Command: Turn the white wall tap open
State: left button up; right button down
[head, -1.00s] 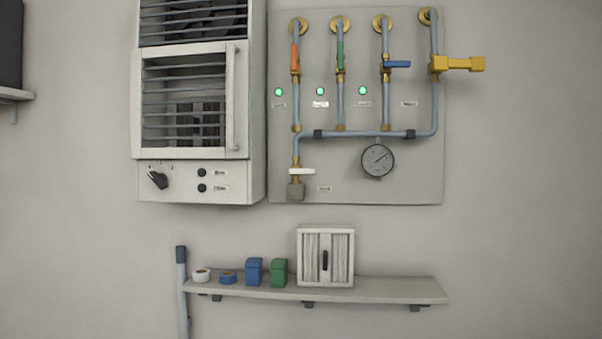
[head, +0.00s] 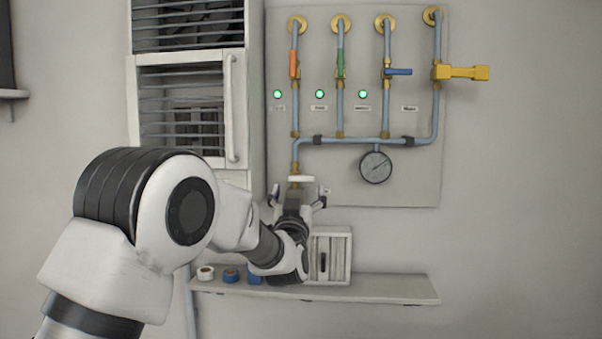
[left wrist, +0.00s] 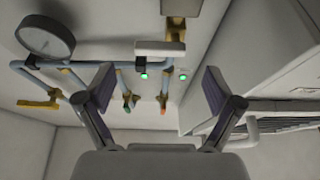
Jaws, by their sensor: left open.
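The white wall tap (head: 301,179) is a flat white lever on a brass valve at the lower left of the grey pipe panel. In the head view its lever lies level, crosswise to its vertical pipe, and points right. In the left wrist view the white lever (left wrist: 160,48) shows ahead, between and beyond the fingertips. My left gripper (head: 298,196) is just below the tap with its fingers spread. The left wrist view shows it open and empty (left wrist: 157,82); contact with the lever is not visible. My right gripper is not in view.
Orange (head: 294,64), green (head: 341,63), blue (head: 399,72) and yellow (head: 462,73) taps sit higher on the panel. A gauge (head: 376,167) hangs right of the white tap. A louvred cabinet (head: 234,110) stands left. A shelf (head: 390,288) with small items is below.

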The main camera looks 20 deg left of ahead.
aim_at(301, 180)
pick_arm(q)
jog(key=p+x, duration=0.2)
jog(key=x, duration=0.3)
jog(key=shift+w+a+f, duration=0.1)
jog(key=shift+w, duration=0.05)
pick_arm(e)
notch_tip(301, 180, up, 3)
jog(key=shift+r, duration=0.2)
pick_arm(q)
jog(key=c, duration=1.1)
jog(key=shift+c, duration=0.2)
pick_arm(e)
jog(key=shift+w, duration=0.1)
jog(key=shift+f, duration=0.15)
